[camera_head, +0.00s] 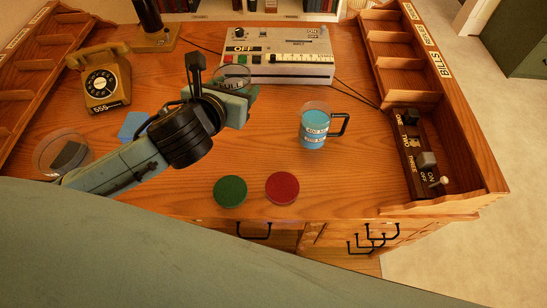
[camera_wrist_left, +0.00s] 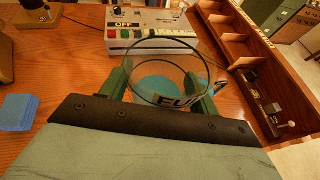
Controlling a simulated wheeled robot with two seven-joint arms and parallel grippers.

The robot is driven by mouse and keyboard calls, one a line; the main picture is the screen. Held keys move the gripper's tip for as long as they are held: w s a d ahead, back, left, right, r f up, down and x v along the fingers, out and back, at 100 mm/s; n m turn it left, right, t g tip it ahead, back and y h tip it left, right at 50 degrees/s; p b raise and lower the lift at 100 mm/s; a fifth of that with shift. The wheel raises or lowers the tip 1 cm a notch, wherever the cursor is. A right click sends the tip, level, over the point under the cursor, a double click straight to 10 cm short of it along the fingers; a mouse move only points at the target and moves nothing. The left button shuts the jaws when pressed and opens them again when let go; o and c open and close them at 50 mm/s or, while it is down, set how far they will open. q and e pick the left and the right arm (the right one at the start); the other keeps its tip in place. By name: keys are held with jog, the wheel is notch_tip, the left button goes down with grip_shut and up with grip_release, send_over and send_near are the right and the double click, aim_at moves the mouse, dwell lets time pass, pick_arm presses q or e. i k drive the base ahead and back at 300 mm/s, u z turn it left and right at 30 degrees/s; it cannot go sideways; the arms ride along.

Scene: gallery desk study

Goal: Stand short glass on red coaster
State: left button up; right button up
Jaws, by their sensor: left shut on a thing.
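The red coaster (camera_head: 282,188) lies flat and bare near the desk's front edge, well in front of the glass. My right gripper is not in view.
A green coaster (camera_head: 230,191) lies left of the red one. A mug with blue liquid (camera_head: 313,128) stands behind the red coaster, to its right. A glass bowl (camera_head: 62,150), blue block (camera_head: 132,125) and telephone (camera_head: 103,80) are left; a switch box (camera_head: 415,150) is right.

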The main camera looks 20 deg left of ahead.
aim_at(283, 186)
jog(key=z, duration=1)
jog(key=k, duration=0.7)
jog(key=z, duration=0.15)
